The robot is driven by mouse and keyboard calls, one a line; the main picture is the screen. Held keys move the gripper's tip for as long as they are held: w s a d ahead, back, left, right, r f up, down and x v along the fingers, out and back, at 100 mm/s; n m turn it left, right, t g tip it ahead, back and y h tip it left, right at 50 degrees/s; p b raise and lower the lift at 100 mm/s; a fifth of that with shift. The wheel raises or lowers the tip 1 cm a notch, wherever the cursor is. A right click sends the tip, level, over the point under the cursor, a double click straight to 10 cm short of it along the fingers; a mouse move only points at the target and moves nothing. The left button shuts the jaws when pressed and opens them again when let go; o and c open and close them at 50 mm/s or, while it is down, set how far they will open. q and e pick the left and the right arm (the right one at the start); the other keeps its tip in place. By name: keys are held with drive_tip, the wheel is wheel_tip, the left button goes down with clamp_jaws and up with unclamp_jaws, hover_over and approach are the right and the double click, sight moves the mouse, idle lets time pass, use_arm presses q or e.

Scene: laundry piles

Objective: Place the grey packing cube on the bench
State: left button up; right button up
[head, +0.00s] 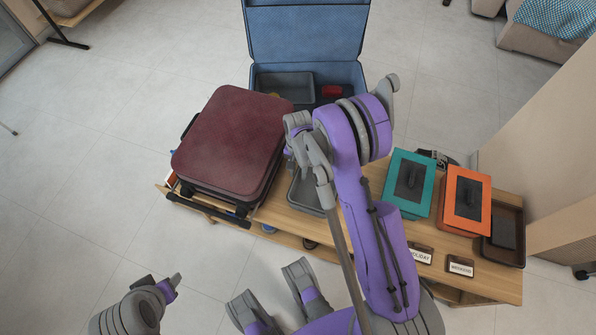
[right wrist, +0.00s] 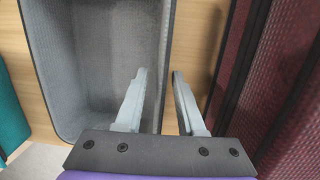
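A grey open packing cube (head: 304,193) sits on the wooden bench (head: 450,243), between a maroon suitcase and a teal cube, partly hidden by my right arm. In the right wrist view the grey cube (right wrist: 105,65) is empty inside, with bare wood on either side. My right gripper (right wrist: 160,72) is open at the cube's side wall, one finger over its inside and the other beyond its rim. Contact cannot be told. My left gripper (head: 163,287) is low at the left, away from the bench; its opening is unclear.
The closed maroon suitcase (head: 230,142) fills the bench's left end. An open blue suitcase (head: 308,35) behind holds another grey box (head: 286,84) and small red and yellow things. Teal (head: 425,172) and orange (head: 485,196) cubes and a brown tray (head: 513,251) stand at right.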

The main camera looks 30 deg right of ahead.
drive_tip(key=shift+r, duration=0.45)
wheel_tip(320, 180, up, 19)
drive_tip(key=s+a+n+t+p, duration=0.2)
drive_tip(key=a+n, duration=0.1)
drive_tip(key=s+a+r+n+t, duration=0.2)
drive_tip(key=s+a+r+n, duration=0.1)
drive_tip(key=s, duration=0.5)
drive_tip(key=s+a+r+n+t+h, duration=0.1)
drive_tip(key=s+a+r+n+t, duration=0.1)
drive_tip(key=s, duration=0.6)
drive_tip(key=shift+s+a+r+n, duration=0.2)
drive_tip(key=shift+a+r+n, duration=0.25)
drive_tip(key=shift+n, duration=0.75)
